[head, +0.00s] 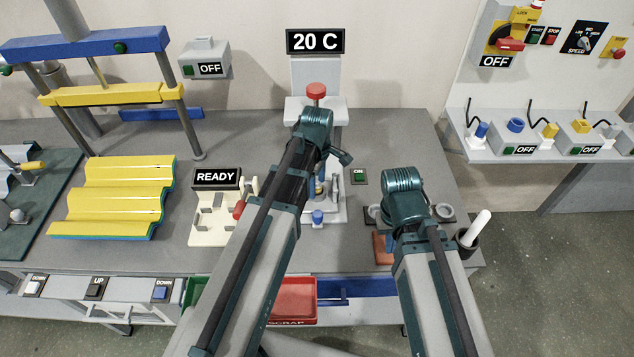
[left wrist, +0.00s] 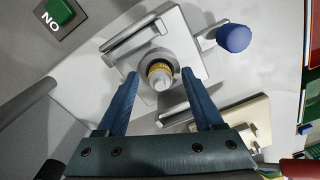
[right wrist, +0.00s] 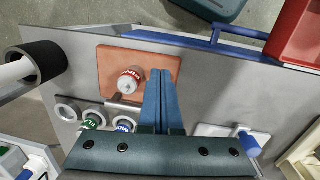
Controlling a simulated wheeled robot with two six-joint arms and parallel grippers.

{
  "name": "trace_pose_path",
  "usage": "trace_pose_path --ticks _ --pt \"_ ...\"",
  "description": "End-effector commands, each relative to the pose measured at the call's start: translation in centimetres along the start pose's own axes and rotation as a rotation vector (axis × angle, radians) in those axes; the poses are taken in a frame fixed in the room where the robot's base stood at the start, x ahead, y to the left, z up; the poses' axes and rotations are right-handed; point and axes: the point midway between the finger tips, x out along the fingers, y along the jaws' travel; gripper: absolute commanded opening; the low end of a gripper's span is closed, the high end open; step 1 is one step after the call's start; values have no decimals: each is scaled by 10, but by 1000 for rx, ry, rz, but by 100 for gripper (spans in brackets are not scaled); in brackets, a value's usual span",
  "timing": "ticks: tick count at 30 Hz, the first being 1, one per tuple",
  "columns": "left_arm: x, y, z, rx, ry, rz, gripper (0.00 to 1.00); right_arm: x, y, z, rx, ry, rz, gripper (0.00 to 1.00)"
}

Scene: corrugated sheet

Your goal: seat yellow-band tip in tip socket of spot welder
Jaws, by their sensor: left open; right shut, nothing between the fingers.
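The yellow-band tip (left wrist: 160,72) stands in the round grey socket (left wrist: 141,60) of the spot welder in the left wrist view, its pale end facing the camera. My left gripper (left wrist: 164,75) is open, its blue fingers on either side of the tip with gaps visible. I cannot tell how deep the tip sits. In the head view the welder (head: 316,76) stands under the 20 C sign, and my left arm hides most of its lower part. My right gripper (right wrist: 159,72) is shut and empty above the tip rack.
A red-band tip (right wrist: 131,80) stands on an orange pad (right wrist: 115,60). Green-band (right wrist: 94,121) and blue-band (right wrist: 124,125) tips sit in rings beside an empty ring (right wrist: 68,112). A dark cup with a white rod (head: 470,236) stands at the table's right edge. A blue knob (left wrist: 233,37) juts beside the socket.

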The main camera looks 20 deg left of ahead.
Motion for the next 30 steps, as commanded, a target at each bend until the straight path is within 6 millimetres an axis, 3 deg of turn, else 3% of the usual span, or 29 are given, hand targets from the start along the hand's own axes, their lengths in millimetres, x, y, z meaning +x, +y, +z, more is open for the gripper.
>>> trace_pose_path --ticks 8,14,30 --pt "-4 0 0 0 0 0 68 -4 0 0 0 0 0 0" --pt "-20 0 0 0 0 0 68 -20 2 1 0 0 0 0" --pt "-101 0 0 0 0 0 68 -100 10 6 0 0 0 0"
